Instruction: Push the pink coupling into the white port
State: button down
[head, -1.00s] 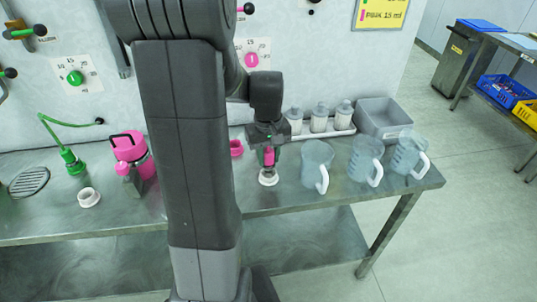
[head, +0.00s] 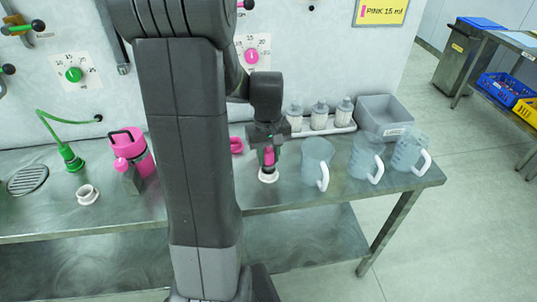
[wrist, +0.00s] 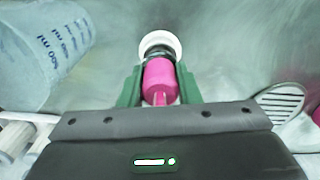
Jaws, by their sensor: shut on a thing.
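The pink coupling (wrist: 160,80) is held between the green fingers of my gripper (wrist: 160,90), shut on its sides. In the head view the coupling (head: 269,156) points down over a white port (head: 268,176) on the steel table. In the wrist view the white port ring (wrist: 160,42) sits right at the coupling's dark front end. The two look in line and touching or nearly so. How deep the coupling sits in the port I cannot tell. A second white port (head: 87,195) stands at the left, near the green coupling (head: 71,160).
Clear jugs (head: 317,164) stand just right of my gripper; one also shows in the wrist view (wrist: 45,50). White-capped bottles (head: 319,117) and a grey bin (head: 384,117) are behind. A pink container (head: 129,150) and a drain (head: 28,179) lie left.

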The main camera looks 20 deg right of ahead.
jog(key=shift+f, duration=0.1)
jog(key=shift+f+b, duration=0.55)
jog(key=shift+f, duration=0.15)
jog(key=c, duration=1)
grip_release()
jog(key=shift+r, duration=0.15)
notch_tip(320, 180, up, 7)
jog(key=p, duration=0.5)
jog(key=shift+p, duration=0.35)
jog(key=shift+f, duration=0.3)
